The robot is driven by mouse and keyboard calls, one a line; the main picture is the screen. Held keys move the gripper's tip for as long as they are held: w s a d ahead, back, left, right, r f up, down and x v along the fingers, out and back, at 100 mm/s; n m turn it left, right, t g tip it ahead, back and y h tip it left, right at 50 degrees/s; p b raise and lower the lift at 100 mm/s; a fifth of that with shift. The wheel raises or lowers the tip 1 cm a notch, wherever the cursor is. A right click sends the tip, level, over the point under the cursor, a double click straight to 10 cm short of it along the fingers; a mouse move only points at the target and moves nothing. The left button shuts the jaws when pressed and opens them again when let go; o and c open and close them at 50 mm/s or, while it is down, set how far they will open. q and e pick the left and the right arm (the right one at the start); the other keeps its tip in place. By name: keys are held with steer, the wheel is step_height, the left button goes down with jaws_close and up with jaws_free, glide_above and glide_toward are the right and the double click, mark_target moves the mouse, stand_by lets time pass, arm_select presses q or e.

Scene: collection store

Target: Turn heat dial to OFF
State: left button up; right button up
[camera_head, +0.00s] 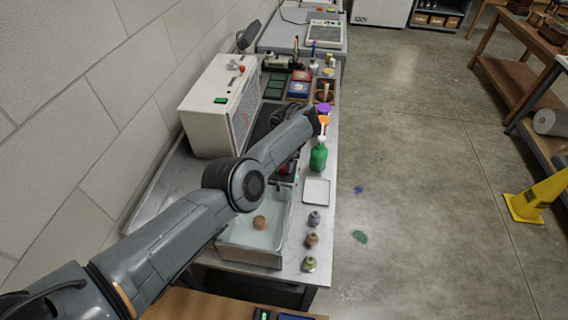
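I cannot make out a dial marked for heat. A dark device with small red and green spots (286,170) shows partly from under my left forearm, most of it hidden. The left gripper's fingers cannot be made out. My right gripper is not in view.
A white basin (246,258) holds a round brown object. Several small pots, including a green one (309,264), line the right bench edge near a white tray (316,191) and a green spray bottle (318,157).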

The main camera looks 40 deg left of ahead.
mark_target(284, 166)
arm_select(q)
steer(key=o, duration=0.3)
steer(key=shift+r, duration=0.55)
step_height(284, 166, up, 10)
steer(key=p, duration=0.7)
steer(key=shift+f+p, duration=0.15)
steer(key=shift+p, duration=0.2)
